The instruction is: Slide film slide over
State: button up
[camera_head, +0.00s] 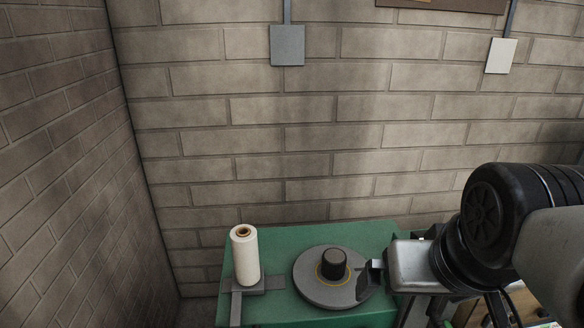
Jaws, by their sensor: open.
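A white film roll (245,256) with a brown core stands upright at the left of a green-topped machine (310,236). It stands on a small grey block (268,284), which sits over a grey rail (236,306); this looks like the film slide. My gripper (371,277) comes in from the right, with its dark fingers at the right edge of a round grey turntable (320,289). It appears open and empty, well to the right of the film roll. I cannot tell whether the fingers touch the turntable. The rail's lower end is cut off by the picture edge.
A black knob (333,264) with a yellow ring around its base stands on the turntable, between my gripper and the film roll. A brick wall (290,150) rises behind the machine and another stands at the left. The green top behind the turntable is bare.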

aim_at(237, 291)
jog(key=u, duration=1.3)
